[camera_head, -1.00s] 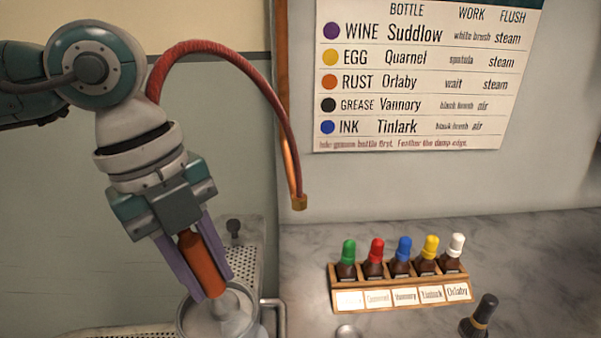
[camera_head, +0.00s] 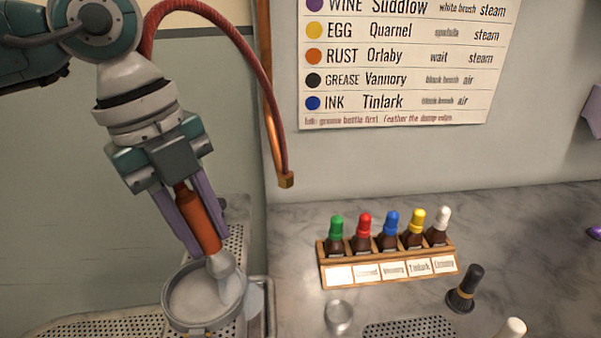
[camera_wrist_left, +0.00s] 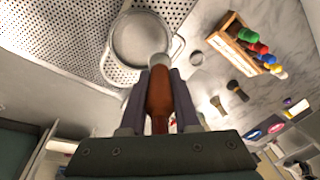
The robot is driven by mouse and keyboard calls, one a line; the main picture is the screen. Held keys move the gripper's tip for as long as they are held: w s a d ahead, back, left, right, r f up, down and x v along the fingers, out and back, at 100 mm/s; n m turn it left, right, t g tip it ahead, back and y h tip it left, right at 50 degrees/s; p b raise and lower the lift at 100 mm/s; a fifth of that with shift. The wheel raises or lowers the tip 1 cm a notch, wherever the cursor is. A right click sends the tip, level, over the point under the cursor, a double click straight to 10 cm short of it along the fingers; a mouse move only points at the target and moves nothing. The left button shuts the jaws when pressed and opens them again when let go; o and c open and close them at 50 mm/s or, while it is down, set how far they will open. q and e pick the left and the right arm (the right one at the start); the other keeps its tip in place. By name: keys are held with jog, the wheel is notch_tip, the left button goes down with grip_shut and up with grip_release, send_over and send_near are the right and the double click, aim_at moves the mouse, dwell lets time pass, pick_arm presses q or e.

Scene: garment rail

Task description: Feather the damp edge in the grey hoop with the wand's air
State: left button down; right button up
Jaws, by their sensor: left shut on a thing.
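My left gripper (camera_head: 197,222) is shut on the wand's orange-brown handle (camera_head: 201,215). The wand points down, its pale grey nozzle (camera_head: 220,263) over the right part of the grey hoop (camera_head: 166,304). A whitish, faint plume shows below the nozzle, inside the hoop. The hoop also shows in the left wrist view (camera_wrist_left: 113,40), with the wand tip (camera_wrist_left: 160,61) at its near rim. Whether the tip touches the hoop I cannot tell. No damp edge stands out on the pale surface inside. My right gripper is not in view.
A wooden rack (camera_head: 335,272) of dropper bottles stands right of the hoop. A small metal cup (camera_head: 339,316), a black-topped brush (camera_head: 465,288) and a white-topped one (camera_head: 513,328) stand in front of it. A red hose (camera_head: 240,50) hangs behind my arm; a chart (camera_head: 400,75) is on the wall.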

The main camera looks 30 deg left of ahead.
aim_at(191, 187)
pick_arm(q)
jog(key=shift+r+p, duration=3.2)
jog(key=shift+r, duration=0.4)
jog(key=shift+f, duration=0.1)
